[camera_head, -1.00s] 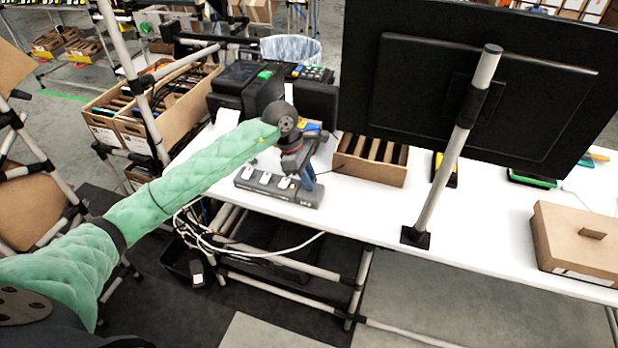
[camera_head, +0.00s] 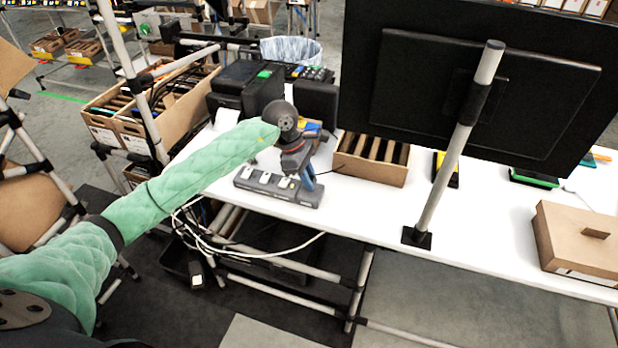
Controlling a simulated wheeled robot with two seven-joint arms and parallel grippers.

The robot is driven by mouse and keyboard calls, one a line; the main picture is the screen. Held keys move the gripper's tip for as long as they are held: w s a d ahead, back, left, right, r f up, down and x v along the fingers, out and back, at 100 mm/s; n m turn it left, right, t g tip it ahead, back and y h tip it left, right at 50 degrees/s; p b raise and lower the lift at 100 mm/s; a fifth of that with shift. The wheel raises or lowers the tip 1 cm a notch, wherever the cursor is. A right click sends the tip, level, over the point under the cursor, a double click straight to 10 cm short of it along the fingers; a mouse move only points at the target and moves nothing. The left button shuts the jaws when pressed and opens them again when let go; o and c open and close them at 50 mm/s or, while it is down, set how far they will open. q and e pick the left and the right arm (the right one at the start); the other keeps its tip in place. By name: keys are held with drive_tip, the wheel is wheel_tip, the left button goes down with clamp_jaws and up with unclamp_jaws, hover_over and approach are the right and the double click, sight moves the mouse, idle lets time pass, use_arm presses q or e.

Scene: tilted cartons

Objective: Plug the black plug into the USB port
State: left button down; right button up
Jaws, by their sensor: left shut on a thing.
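A grey block with several light sockets along its top (camera_head: 250,181), which looks like the port strip, lies near the front left edge of the white table. My left gripper (camera_head: 309,184) is over the right end of this block, pointing down. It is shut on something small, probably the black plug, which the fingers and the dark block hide. I cannot tell whether the plug touches a port. A thin dark cable runs right from the gripper. My right gripper is out of the picture.
A cardboard box with dividers (camera_head: 370,170) stands right of the gripper. Dark devices (camera_head: 250,92) stand behind it. A large monitor (camera_head: 470,80) on a grey pole fills the upper right. A lidded brown box (camera_head: 580,240) is at the far right. The table's front middle is clear.

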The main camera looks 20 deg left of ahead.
use_arm(q)
drive_tip(key=shift+f+b, duration=0.5)
drive_tip(key=c, duration=1.3)
unclamp_jaws()
drive_tip(key=shift+o, duration=0.2)
drive_tip(key=shift+a+r, duration=0.1)
drive_tip(key=shift+r, duration=0.05)
drive_tip(key=shift+a+r, duration=0.1)
drive_tip(key=shift+r, duration=0.2)
drive_tip(key=b+v, duration=0.2)
drive_tip(key=v, duration=0.4)
drive_tip(key=shift+f, duration=0.1)
drive_tip(key=shift+a+r+b, duration=0.2)
drive_tip(key=shift+r+b, duration=0.1)
drive_tip(key=shift+r, duration=0.2)
